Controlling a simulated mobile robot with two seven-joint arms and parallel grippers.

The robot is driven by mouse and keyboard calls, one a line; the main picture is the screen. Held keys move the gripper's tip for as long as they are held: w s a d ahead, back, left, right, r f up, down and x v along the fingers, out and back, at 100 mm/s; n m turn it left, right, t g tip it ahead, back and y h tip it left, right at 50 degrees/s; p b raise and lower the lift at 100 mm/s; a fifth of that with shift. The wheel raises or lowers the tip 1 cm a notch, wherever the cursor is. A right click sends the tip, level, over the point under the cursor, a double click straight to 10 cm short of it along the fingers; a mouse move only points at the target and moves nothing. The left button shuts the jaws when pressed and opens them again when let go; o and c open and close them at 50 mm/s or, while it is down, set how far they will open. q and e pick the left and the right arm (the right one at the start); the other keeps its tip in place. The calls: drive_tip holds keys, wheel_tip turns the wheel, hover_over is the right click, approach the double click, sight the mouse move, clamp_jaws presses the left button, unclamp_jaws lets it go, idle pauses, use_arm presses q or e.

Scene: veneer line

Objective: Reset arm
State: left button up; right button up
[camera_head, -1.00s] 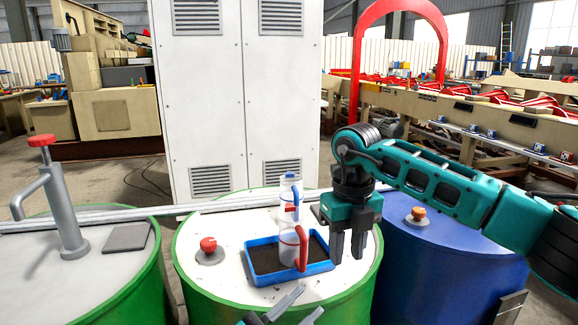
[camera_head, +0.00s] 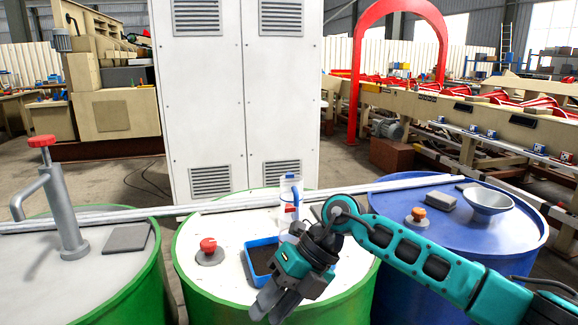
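My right gripper (camera_head: 269,306), on the teal arm from the right, points down and left over the front of the middle drum's white lid (camera_head: 212,228). Its two grey fingers look a little apart, with nothing seen between them. Its body and wrist cover much of the blue tray (camera_head: 250,243) with its dark bed. A clear vessel with a blue handle (camera_head: 290,190) stands behind the wrist, partly hidden. My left gripper does not show.
A red knob (camera_head: 208,246) stands left of the tray. The blue drum's lid (camera_head: 455,230) bears an orange knob (camera_head: 418,214), a grey block (camera_head: 440,201) and a pale funnel-shaped bowl (camera_head: 488,200). A grey pump (camera_head: 62,205) stands on the left drum.

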drive_tip(key=s+a+r+m+t+y, duration=0.4)
drive_tip(key=a+m+y, duration=0.2)
drive_tip(key=m+y, duration=0.5)
drive_tip(key=w+d+f+m+t+h, duration=0.1)
drive_tip(key=d+f+m+t+h, duration=0.45)
drive_tip(key=d+m+t, duration=0.35)
drive_tip(key=w+d+f+m+t+h, duration=0.1)
drive_tip(key=d+f+m+t+h, duration=0.45)
drive_tip(key=m, duration=0.55)
drive_tip(key=s+d+f+m+g+h, duration=0.4)
drive_tip(key=s+d+f+m, duration=0.3)
drive_tip(key=s+d+f, duration=0.5)
wheel_tip(320, 180, down, 4)
drive_tip(key=shift+s+r+m+g+h+p, duration=0.2)
drive_tip(key=shift+s+m+g+h+p, duration=0.2)
drive_tip(key=shift+s+h, duration=0.45)
drive_tip(key=shift+a+y, duration=0.15)
drive_tip(key=shift+y, duration=0.1)
